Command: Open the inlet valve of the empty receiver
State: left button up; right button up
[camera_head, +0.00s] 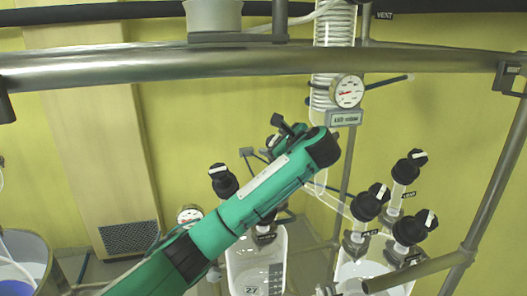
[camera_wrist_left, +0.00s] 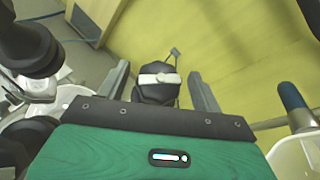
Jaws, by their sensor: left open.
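My left gripper (camera_head: 285,134) is at the end of the green arm, above the left glass receiver (camera_head: 256,262). In the left wrist view its two grey fingers (camera_wrist_left: 160,76) stand apart, one on each side of a black valve knob (camera_wrist_left: 157,92) with a white bar across its top. The fingers do not appear to press on the knob. Another black knob (camera_head: 223,181) stands left of the arm. The right receiver (camera_head: 372,272) carries several black knobs, one of them (camera_head: 414,228) at the front. I cannot tell which receiver is empty. My right gripper is not in view.
A metal rail (camera_head: 230,65) crosses the top, with a slanted post (camera_head: 500,165) at right. A coil column with a round gauge (camera_head: 347,91) hangs behind the gripper. A bucket with blue contents (camera_head: 22,268) stands at lower left.

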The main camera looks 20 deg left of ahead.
pick_arm(q)
jog(key=m+t+h, duration=0.1)
jog(key=m+t, duration=0.1)
jog(key=m+t+h, duration=0.2)
jog(key=m, duration=0.1)
jog(key=m+t+h, duration=0.1)
jog(key=m+t, duration=0.1)
jog(key=shift+s+a+f+m, duration=0.1)
jog(key=shift+a+m, duration=0.15)
jog(key=shift+m, duration=0.15)
jog(key=m+t+h, duration=0.1)
jog(key=m+h, duration=0.3)
jog(key=shift+m+t, duration=0.3)
jog(key=shift+t, duration=0.1)
jog(key=m+h, duration=0.4)
jog(key=shift+a+h, duration=0.1)
jog(key=shift+h, duration=0.2)
jog(key=shift+s+m+h, duration=0.1)
jog(key=shift+m+h, duration=0.3)
jog(key=shift+m, duration=0.2)
jog(key=s+a+b, duration=0.1)
jog(key=s+b, duration=0.5)
jog(key=s, duration=0.7)
jog(key=shift+s+a, duration=0.25)
jog(key=shift+a, duration=0.05)
